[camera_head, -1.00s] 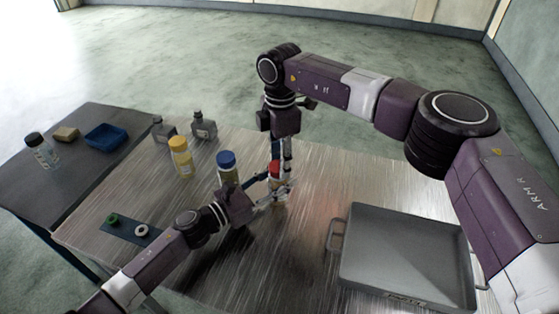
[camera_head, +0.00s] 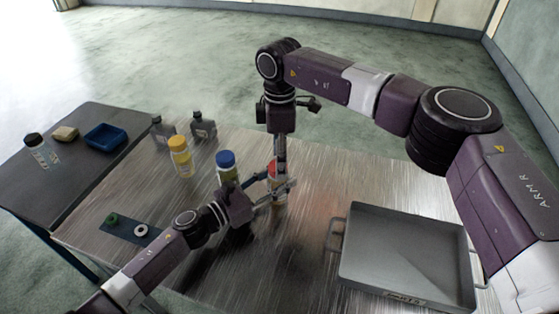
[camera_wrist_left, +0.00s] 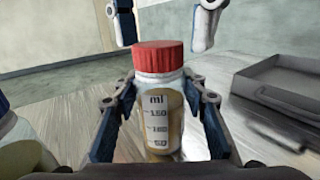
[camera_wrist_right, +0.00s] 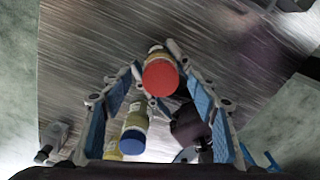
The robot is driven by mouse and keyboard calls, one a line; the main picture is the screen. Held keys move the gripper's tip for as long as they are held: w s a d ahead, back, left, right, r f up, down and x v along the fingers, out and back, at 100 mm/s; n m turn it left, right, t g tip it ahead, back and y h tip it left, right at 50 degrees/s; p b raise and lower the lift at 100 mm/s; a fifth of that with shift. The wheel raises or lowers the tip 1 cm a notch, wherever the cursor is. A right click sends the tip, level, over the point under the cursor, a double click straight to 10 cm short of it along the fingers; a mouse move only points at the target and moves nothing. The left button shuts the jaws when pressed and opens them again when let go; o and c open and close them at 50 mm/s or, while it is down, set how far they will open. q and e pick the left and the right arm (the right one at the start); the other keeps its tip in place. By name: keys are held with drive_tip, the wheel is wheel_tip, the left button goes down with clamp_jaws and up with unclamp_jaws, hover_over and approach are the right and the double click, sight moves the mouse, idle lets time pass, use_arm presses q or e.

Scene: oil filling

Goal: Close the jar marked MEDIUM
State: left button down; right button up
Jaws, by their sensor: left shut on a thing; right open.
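A clear jar with a red cap (camera_wrist_left: 158,57) and ml marks stands upright on the metal table. The cap sits on its mouth; I cannot read a MEDIUM mark. My left gripper (camera_head: 274,190) is shut on the jar body (camera_wrist_left: 163,115), one finger on each side. My right gripper (camera_head: 279,152) points down above the jar. Its two fingertips (camera_wrist_left: 165,35) are apart, above and beyond the cap in the left wrist view. In the right wrist view the red cap (camera_wrist_right: 160,78) lies near and between its open fingertips. The lower jar is partly hidden in the head view.
A blue-capped jar (camera_head: 227,168) stands just left of my left gripper, with a yellow-capped jar (camera_head: 180,156) and grey bottles (camera_head: 203,126) behind. A grey tray (camera_head: 408,250) takes up the right front. Loose rings lie on a dark mat (camera_head: 128,228) at the left front.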

wheel_tip(320, 180, up, 11)
idle(0.3)
use_arm(q)
drive_tip(key=c, duration=1.1)
unclamp_jaws()
drive_tip(key=v, duration=1.2)
